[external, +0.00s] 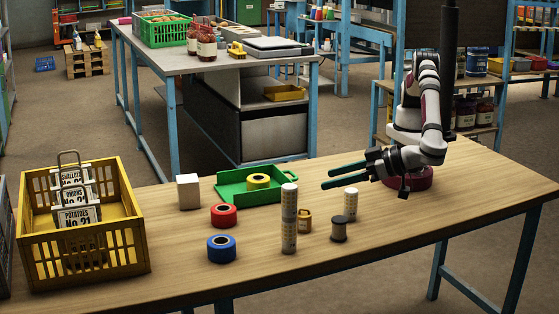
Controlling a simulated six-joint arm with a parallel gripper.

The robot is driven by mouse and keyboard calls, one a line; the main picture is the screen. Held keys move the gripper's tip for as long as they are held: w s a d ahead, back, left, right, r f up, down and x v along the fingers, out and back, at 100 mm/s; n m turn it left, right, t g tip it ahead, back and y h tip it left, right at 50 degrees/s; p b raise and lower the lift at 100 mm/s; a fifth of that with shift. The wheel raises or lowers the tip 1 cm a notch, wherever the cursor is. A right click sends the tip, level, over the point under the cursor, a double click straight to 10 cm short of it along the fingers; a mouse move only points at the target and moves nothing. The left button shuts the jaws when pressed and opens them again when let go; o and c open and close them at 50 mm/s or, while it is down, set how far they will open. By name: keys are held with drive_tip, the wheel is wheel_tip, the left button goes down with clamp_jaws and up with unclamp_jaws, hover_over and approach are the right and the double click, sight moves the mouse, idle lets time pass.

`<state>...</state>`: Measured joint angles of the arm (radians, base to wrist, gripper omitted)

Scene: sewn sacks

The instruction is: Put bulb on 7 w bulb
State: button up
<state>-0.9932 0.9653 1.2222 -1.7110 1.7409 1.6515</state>
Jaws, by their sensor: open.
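No bare bulb shows, and I cannot read which item is the bulb or the 7 w bulb. A plain off-white box (188,192) stands upright on the wooden table. Two pale, patterned cylinders stand one on top of the other, the upper cylinder (289,202) on the lower cylinder (289,237). My gripper (326,179) is open and empty, with dark green fingers pointing left. It is above the table, to the right of the stacked cylinders' top and above the lone cylinder in the picture.
A yellow crate (90,272) with labelled sacks is at the left. A green tray (232,195) holds a yellow tape roll (258,182). Red tape (223,215), blue tape (221,248), a small amber jar (305,221) and a dark spool (339,229) stand nearby. The table's right side (470,190) is clear.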

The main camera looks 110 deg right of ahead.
drive_tip(key=s+d+r+g+y, duration=0.1)
drive_tip(key=s+d+r+g, duration=0.15)
drive_tip(key=d, duration=0.55)
drive_tip(key=s+d+r+g, duration=0.2)
drive_tip(key=s+d+g, duration=0.15)
drive_tip(key=d, duration=0.35)
drive_tip(key=s+d+r+g+y, duration=0.1)
drive_tip(key=s+d+r+g, duration=0.2)
drive_tip(key=d, duration=0.5)
drive_tip(key=s+d+f+n+y, duration=0.1)
drive_tip(key=s+y, duration=0.3)
drive_tip(key=s, duration=0.7)
drive_tip(key=s+d+f+n+g+y, duration=0.1)
drive_tip(key=s+f+y, duration=0.2)
drive_tip(key=s, duration=0.7)
drive_tip(key=shift+s+d+n+y, duration=0.3)
drive_tip(key=shift+s+d+y, duration=0.1)
drive_tip(key=shift+y, duration=0.5)
